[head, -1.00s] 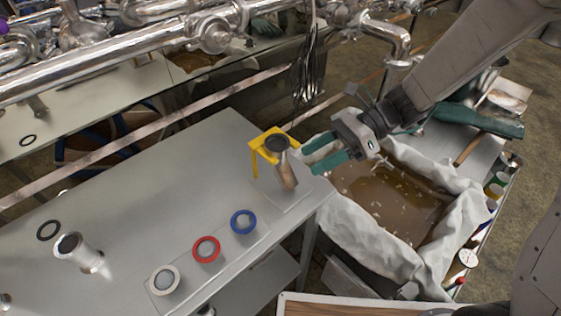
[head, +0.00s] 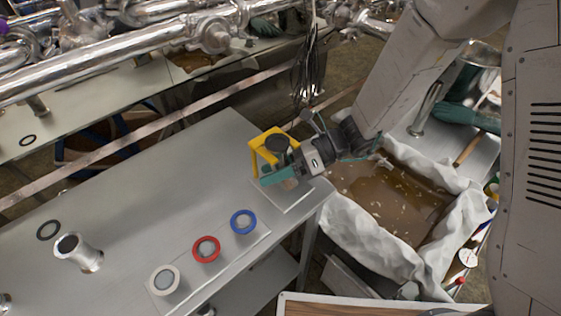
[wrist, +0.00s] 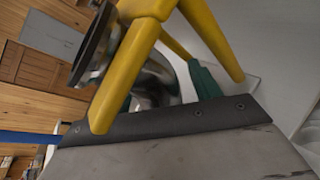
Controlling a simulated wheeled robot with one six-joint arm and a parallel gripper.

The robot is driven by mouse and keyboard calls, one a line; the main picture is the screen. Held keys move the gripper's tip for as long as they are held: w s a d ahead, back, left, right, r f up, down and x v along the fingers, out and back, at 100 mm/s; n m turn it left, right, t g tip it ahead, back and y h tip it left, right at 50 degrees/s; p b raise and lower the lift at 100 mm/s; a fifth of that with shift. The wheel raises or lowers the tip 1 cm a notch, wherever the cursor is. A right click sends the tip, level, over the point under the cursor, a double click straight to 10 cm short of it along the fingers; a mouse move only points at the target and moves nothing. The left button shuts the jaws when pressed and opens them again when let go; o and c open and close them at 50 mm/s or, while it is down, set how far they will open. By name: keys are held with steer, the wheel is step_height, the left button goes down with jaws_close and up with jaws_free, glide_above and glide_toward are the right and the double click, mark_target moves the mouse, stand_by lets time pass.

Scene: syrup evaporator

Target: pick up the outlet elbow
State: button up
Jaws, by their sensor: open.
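The outlet elbow (head: 277,144) is a shiny metal pipe piece with a dark round end, standing in a yellow bracket (head: 257,146) near the table's far right corner. In the wrist view the elbow (wrist: 155,82) shows partly, behind the bars of the yellow bracket (wrist: 125,75). My gripper (head: 277,176) is open with teal fingers, low at the elbow's near side, and hides its lower part in the head view. One teal fingertip (wrist: 205,82) shows beside the elbow in the wrist view. I cannot tell whether the fingers touch it.
Blue (head: 243,221), red (head: 206,249) and white (head: 164,280) rings lie along the table's (head: 150,190) front. A metal pipe piece (head: 80,253) and a dark ring (head: 49,230) are at left. A cloth-lined tub of brown liquid (head: 385,200) stands right of the table.

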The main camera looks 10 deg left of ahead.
steer(key=c, duration=1.1)
